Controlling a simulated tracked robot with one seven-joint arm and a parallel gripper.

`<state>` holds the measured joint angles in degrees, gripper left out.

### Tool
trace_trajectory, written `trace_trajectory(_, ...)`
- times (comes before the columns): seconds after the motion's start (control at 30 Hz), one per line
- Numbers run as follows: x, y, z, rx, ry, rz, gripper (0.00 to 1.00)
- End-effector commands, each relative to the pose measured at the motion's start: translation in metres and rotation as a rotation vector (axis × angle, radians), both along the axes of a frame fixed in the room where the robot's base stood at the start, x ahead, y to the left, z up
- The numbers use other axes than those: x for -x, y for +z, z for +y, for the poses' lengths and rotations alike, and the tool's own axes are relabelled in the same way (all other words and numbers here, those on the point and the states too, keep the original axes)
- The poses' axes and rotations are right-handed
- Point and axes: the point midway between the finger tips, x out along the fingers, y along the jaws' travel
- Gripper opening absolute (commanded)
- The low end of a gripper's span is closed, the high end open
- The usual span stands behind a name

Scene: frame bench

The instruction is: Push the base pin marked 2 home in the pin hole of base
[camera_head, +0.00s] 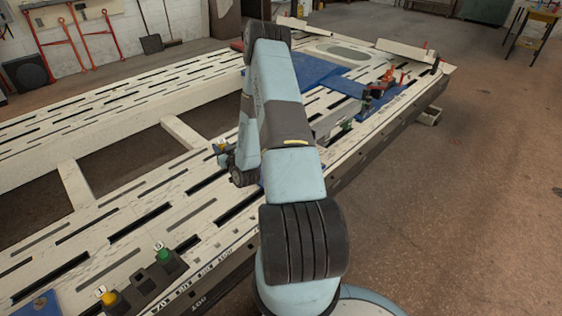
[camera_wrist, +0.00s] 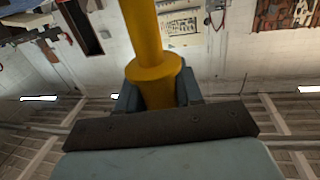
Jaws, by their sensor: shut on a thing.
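My gripper (camera_wrist: 157,98) is shut on a yellow pin (camera_wrist: 148,45) with a wide collar; the pin fills the upper middle of the wrist view. No mark on it can be read. In the head view my gripper (camera_head: 229,158) is low over the near rail of the bench, partly hidden by my arm. Its contact with anything below cannot be told. Blue plates (camera_head: 345,85) lie on the bench beyond my arm; I cannot tell which part is the base. No pin hole can be made out.
A dark block (camera_head: 150,282) at the lower left carries a green knobbed pin (camera_head: 166,254) and a yellow one (camera_head: 110,299). The slotted bench (camera_head: 120,235) has open gaps between its rails. Red clamps (camera_head: 381,84) stand at the far right.

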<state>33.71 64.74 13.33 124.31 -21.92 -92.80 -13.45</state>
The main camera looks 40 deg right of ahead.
Motion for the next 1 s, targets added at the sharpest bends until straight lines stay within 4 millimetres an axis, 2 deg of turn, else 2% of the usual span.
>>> trace_trajectory(0.03, 0.005, -0.01, -0.022, -0.002, -0.018, 0.001, 0.0)
trace_trajectory(0.1, 0.012, -0.022, -0.047, -0.003, -0.03, -0.001, 0.0)
trace_trajectory(0.27, 0.033, -0.051, -0.102, 0.0, -0.059, -0.001, 0.0)
trace_trajectory(0.5, 0.076, -0.092, -0.176, 0.006, -0.102, -0.003, 0.0)
trace_trajectory(0.7, 0.105, -0.115, -0.212, 0.013, -0.122, -0.007, 0.0)
trace_trajectory(0.83, 0.115, -0.122, -0.221, 0.015, -0.127, -0.006, 0.0)
trace_trajectory(1.0, 0.117, -0.123, -0.224, 0.017, -0.127, -0.007, 0.0)
